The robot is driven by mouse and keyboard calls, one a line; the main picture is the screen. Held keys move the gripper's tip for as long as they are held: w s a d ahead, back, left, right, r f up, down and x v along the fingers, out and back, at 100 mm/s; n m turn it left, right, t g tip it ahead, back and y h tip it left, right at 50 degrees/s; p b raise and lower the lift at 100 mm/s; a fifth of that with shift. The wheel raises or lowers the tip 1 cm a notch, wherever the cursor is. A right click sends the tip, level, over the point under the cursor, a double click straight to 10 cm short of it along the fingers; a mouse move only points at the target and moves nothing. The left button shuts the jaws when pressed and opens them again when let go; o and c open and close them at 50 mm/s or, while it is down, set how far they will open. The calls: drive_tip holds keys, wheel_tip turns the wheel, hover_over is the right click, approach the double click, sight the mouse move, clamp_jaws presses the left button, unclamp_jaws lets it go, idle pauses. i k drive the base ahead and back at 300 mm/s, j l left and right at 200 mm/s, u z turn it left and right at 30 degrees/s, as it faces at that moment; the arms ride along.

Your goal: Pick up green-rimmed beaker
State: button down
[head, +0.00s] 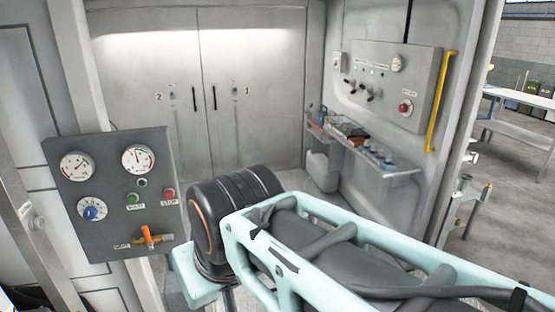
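Several small items, some shaped like little cups (376,158), stand on the narrow wall shelf (405,172) at right of centre. They are too small to tell whether any has a green rim. My arm's pale green and black links cross the lower right and middle of the view. My gripper is not visible, so its state and its place relative to the shelf do not show.
A grey gauge panel (110,230) with an orange valve handle (150,236) stands at left. A control panel (385,75) and yellow handrail (441,100) are on the right wall above the shelf. Closed double doors (200,60) are at the back. A table (520,99) stands far right.

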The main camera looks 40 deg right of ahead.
sight(465, 182)
drive_tip(key=z, duration=2.55)
drive_tip(key=i+z, duration=0.25)
drive_tip(key=i, duration=3.15)
drive_tip(key=i+u, duration=0.1)
drive_tip(key=i, duration=0.45)
drive_tip(key=i+l+u, duration=0.1)
drive_tip(key=i, duration=0.45)
drive_tip(key=i+l+u, duration=0.2)
drive_tip(key=i, duration=0.2)
drive_tip(key=i+l+u, duration=0.2)
drive_tip(key=i, duration=0.2)
